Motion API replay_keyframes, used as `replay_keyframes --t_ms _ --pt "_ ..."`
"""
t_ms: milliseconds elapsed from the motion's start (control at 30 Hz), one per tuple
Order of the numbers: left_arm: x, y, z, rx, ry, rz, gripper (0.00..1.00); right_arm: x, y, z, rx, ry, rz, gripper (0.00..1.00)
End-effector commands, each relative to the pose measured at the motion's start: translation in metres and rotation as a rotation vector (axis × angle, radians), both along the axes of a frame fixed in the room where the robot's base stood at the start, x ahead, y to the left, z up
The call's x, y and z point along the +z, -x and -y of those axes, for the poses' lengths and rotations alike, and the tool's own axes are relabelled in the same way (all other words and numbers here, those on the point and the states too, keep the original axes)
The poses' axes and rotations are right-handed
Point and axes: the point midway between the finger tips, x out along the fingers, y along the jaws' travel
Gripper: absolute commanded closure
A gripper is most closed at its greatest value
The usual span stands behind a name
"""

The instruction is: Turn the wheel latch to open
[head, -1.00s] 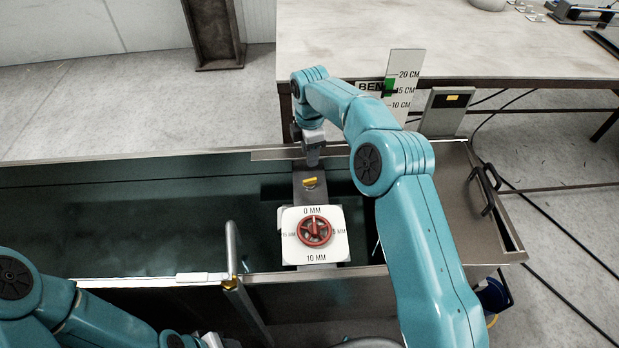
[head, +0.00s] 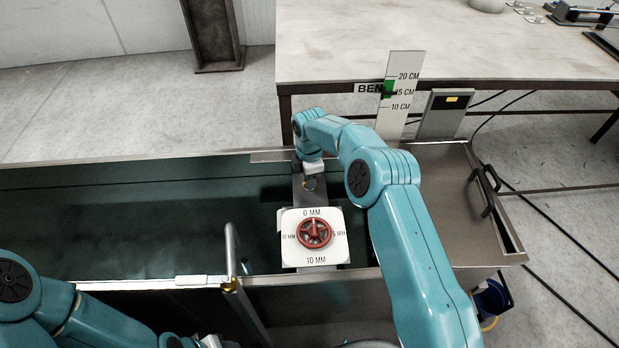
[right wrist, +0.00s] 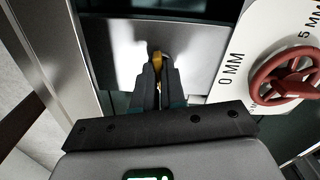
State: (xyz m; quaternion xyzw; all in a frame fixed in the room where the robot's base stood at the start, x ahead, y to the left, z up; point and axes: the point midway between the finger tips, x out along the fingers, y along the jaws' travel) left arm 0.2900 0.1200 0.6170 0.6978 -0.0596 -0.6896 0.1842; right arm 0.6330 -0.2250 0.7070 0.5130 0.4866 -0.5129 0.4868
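The wheel also shows at the right of the right wrist view (right wrist: 284,80). Beyond the plate is a small yellow latch (head: 309,185) on a grey metal panel, partly covered by my right gripper. In the right wrist view my right gripper (right wrist: 158,66) has its fingers close together on both sides of the yellow latch (right wrist: 156,59). I cannot tell whether they press on it. My left fingers are not visible.
A long metal tank (head: 120,222) with dark green contents runs to the left. A bent pipe (head: 232,252) rises at its front rim. A ruler board (head: 403,92) with a green marker and a workbench (head: 340,45) stand behind.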

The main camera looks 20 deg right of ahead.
Motion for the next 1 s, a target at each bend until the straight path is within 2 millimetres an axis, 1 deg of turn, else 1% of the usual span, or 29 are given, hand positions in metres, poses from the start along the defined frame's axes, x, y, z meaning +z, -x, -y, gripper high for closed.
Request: replay_keyframes --t_ms 133,200,333,500,767,800,867,900,1000 --pt "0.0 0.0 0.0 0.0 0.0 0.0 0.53 0.0 0.0 -0.001 0.0 0.0 0.0 1.0" --pt "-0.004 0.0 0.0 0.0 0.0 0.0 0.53 -0.001 0.0 0.0 -0.021 -0.001 0.0 1.0" --pt "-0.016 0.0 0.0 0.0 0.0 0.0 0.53 -0.003 0.0 -0.001 -0.139 -0.001 0.001 1.0" --pt "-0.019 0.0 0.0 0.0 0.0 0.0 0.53 0.0 0.0 -0.001 -0.255 -0.001 0.001 1.0" --pt "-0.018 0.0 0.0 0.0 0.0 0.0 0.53 0.001 0.0 -0.001 -0.267 -0.001 0.0 1.0" --pt "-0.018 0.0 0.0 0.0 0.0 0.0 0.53 0.001 0.0 -0.001 -0.266 -0.001 0.0 0.86" --pt "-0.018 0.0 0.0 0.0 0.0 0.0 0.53 0.001 0.0 -0.001 -0.266 -0.001 0.0 0.67" --pt "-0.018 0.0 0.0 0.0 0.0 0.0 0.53 0.001 0.0 -0.001 -0.266 -0.001 0.0 0.64" --pt "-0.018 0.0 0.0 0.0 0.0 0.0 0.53 0.001 0.0 -0.001 -0.265 -0.001 0.0 0.64"
